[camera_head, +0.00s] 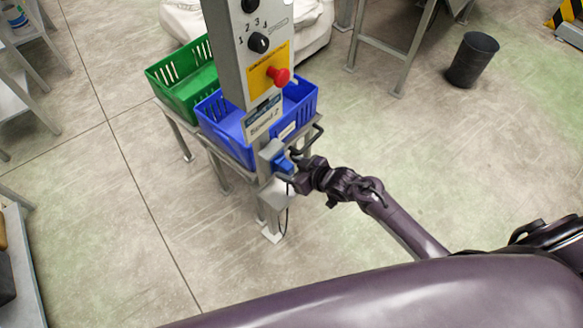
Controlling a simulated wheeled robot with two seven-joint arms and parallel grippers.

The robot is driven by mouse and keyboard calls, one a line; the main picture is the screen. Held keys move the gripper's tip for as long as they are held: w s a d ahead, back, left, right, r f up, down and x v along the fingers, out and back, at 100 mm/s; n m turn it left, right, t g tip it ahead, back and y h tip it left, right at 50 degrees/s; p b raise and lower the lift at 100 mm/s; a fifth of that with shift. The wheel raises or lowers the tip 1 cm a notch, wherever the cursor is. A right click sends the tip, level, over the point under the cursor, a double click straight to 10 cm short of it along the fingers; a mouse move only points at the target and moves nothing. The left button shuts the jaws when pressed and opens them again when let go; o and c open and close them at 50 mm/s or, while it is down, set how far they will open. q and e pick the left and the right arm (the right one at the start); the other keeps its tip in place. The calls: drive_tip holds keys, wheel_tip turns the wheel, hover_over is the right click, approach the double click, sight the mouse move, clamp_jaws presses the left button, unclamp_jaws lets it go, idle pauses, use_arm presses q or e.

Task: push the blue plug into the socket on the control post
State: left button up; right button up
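The grey control post (228,50) stands left of centre, with a grey socket box (268,155) low on its right side. The blue plug (283,163) is at this box, with a dark cable hanging below. How deep it sits in the socket cannot be made out. My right gripper (291,167) reaches in from the right at the plug. Its dark fingers appear spread to either side of the plug's outer end. Whether they press on it is too small to tell. My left gripper is not in view.
A blue crate (222,128) and a green crate (168,84) stand on a metal stand behind the post. A red emergency knob (278,76) sticks out of the post's front. A black bin (472,60) stands at the back right. The floor right of the post is clear.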

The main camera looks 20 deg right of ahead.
drive_tip(key=v, duration=0.7)
drive_tip(key=shift+s+d+r, duration=0.2)
drive_tip(key=shift+s, duration=0.1)
idle(0.3)
